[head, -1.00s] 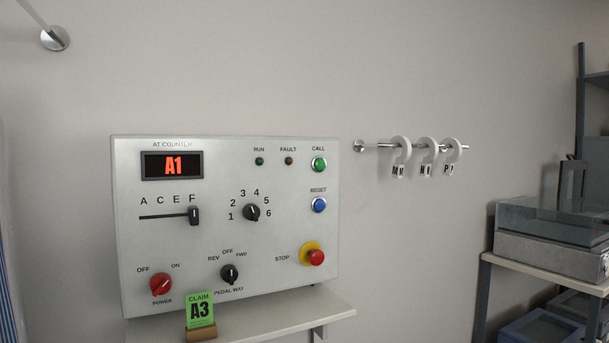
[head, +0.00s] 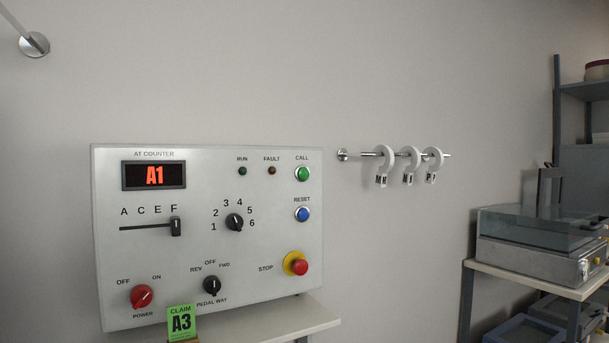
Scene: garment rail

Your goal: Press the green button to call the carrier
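The green button (head: 303,174) sits at the top right of the grey control panel (head: 225,270), under the label CALL. The panel's display (head: 154,175) reads A1 in red, under the label AT COUNTER. The slider (head: 176,227) stands at F. The selector dial (head: 234,222) is ringed by the numbers 1 to 6, and its pointer's exact setting is hard to read. The red POWER knob (head: 141,297) and black PEDAL WAY knob (head: 212,286) are at the bottom. The RUN lamp (head: 242,171) and FAULT lamp (head: 271,170) look dark. My gripper is not in view.
The blue RESET button (head: 302,214) and the red STOP button (head: 299,267) lie below the green button. A green claim card (head: 181,322) reading A3 stands before the panel. A wall rail (head: 402,155) holds white hooks at right. A shelf (head: 546,280) with equipment is further right.

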